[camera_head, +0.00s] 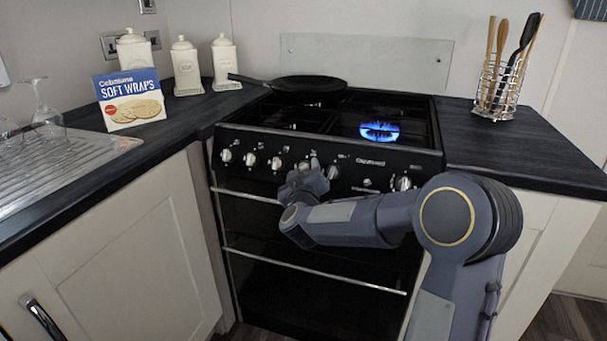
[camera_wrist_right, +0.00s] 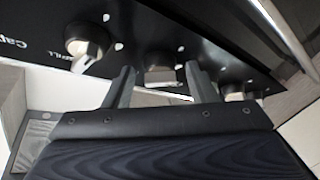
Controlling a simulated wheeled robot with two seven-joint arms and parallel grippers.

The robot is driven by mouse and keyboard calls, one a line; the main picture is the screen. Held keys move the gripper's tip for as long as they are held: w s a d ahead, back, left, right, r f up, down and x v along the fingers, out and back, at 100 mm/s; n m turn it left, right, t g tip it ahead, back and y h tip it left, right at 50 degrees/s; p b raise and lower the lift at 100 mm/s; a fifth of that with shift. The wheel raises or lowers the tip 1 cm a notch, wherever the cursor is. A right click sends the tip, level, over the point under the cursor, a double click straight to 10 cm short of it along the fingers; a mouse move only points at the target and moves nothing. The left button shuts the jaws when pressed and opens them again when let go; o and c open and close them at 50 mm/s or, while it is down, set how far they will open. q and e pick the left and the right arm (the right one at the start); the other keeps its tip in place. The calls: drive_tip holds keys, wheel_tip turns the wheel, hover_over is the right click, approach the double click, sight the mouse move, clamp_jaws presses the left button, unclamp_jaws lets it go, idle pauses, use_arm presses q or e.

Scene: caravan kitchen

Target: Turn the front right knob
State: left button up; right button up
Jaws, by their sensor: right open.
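The black stove (camera_head: 325,215) carries a row of pale knobs along its front panel. My right gripper (camera_head: 308,172) is in front of the middle of this row and partly covers it. In the right wrist view its two fingers (camera_wrist_right: 160,78) are open, on either side of a knob (camera_wrist_right: 160,74). I cannot tell whether they touch it. Another knob (camera_wrist_right: 85,42) shows to the left and one (camera_wrist_right: 233,92) to the right. A blue flame (camera_head: 379,131) burns on a right-hand burner. The labels are too small to tell which knob is the front right one. My left gripper is out of view.
A black pan (camera_head: 308,84) sits at the back left of the hob. A utensil holder (camera_head: 498,92) stands on the right counter. A soft wraps box (camera_head: 130,100) and white canisters (camera_head: 186,68) stand on the left counter. Oven rails (camera_head: 320,273) run below the knobs.

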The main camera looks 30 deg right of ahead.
drive_tip(key=c, duration=0.9)
drive_tip(key=shift+c, duration=0.2)
